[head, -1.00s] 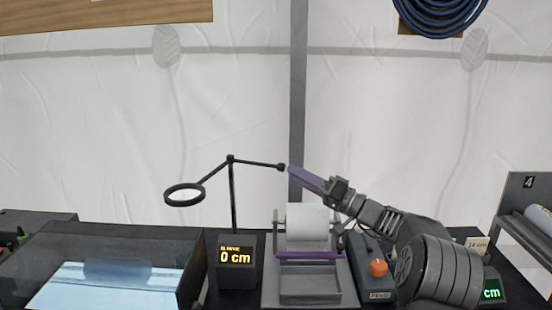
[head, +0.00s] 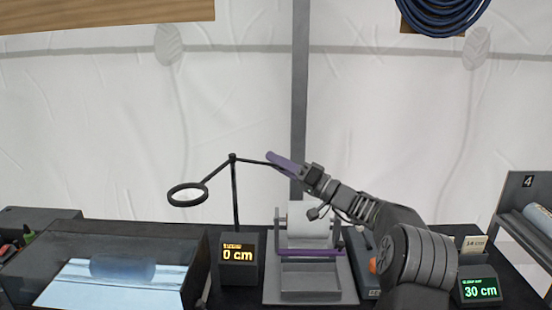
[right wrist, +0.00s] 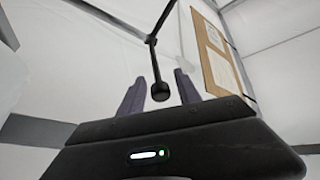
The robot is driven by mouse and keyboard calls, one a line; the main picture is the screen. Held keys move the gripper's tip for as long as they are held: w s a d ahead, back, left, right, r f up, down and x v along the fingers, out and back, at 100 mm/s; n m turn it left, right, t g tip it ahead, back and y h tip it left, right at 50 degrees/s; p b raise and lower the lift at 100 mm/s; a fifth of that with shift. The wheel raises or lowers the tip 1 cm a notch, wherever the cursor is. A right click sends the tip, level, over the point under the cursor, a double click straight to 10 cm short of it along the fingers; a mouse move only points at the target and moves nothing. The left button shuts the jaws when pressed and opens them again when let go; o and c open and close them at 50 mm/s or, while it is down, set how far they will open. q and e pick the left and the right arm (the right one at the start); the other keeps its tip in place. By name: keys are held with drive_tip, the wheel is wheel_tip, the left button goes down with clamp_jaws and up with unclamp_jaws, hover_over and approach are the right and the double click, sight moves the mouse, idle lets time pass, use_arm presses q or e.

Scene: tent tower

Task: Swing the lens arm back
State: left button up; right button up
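The lens arm is a thin black rod assembly on an upright post (head: 235,195). Its ring lens (head: 188,195) hangs at the left, and a bar (head: 250,161) runs from the post top to the right. My right gripper (head: 271,156) has its purple fingers at the right end of this bar, hiding the tip in the head view. In the right wrist view, the black ball knob (right wrist: 160,91) at the rod's end lies between the two spread fingers (right wrist: 159,80), with gaps on both sides. My left gripper is not in view.
Below stand a display reading 0 cm (head: 238,254), a paper roll (head: 309,222) in a grey holder (head: 310,295), and a display reading 30 cm (head: 480,290). A clear-topped box (head: 195,270) is at left, a rack (head: 507,210) at right. The white tent wall (head: 400,120) is behind.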

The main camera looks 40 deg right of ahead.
drive_tip(key=shift+w+a+r, duration=0.1)
drive_tip(key=shift+w+a, duration=0.05)
drive_tip(key=shift+w, duration=0.15)
clamp_jaws()
idle(1.3)
